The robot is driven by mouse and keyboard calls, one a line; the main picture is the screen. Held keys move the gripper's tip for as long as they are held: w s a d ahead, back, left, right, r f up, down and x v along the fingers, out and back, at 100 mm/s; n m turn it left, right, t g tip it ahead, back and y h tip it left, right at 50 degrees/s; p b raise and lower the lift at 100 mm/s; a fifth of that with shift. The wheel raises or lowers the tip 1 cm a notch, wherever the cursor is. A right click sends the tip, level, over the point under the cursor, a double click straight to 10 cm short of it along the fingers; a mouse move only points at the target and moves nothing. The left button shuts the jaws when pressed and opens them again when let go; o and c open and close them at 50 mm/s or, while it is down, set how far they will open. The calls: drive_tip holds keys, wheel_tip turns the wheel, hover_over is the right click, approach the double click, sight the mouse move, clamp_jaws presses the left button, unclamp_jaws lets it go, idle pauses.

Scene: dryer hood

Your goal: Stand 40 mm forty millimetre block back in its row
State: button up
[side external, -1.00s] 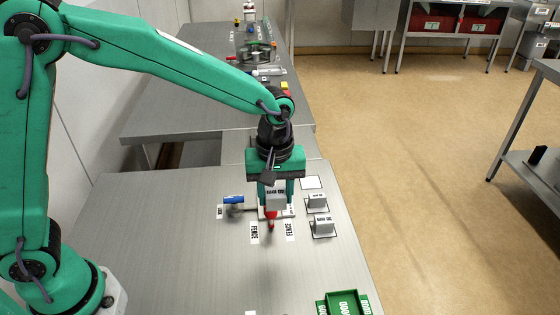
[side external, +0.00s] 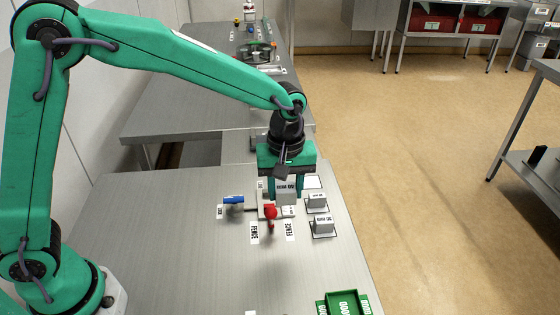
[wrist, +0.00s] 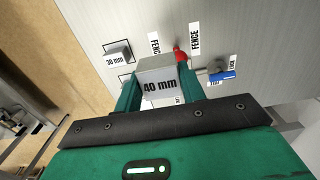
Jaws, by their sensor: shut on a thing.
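The grey 40 mm block (side external: 285,194) is held between the fingers of my gripper (side external: 286,188), and it looks raised above the bench. In the wrist view the block (wrist: 158,90) shows its "40 mm" label, with a green finger on each side. The row lies to the right: a smaller grey block (side external: 317,200) and a larger one (side external: 323,224) stand on outlined places. A pale square (side external: 312,182) behind them is empty in its visible part. A grey block marked 30 mm (wrist: 118,55) shows in the wrist view.
A fixture with a red knob (side external: 271,212) stands just in front of my gripper, near FENCE labels (side external: 254,233). A blue handle (side external: 233,199) is to its left. The bench's front left area is clear.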

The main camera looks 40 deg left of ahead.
drive_tip(key=w+d, duration=0.3)
drive_tip(key=w, duration=0.8)
drive_tip(key=shift+f, duration=0.3)
drive_tip(key=shift+w+a, duration=0.1)
drive_tip(key=shift+w, duration=0.05)
hover_over(310, 182)
wheel_tip(310, 182, down, 7)
drive_tip(key=shift+f, duration=2)
drive_tip(key=shift+f, duration=0.1)
drive_tip(key=o, duration=1.1)
drive_tip(key=shift+o, duration=0.2)
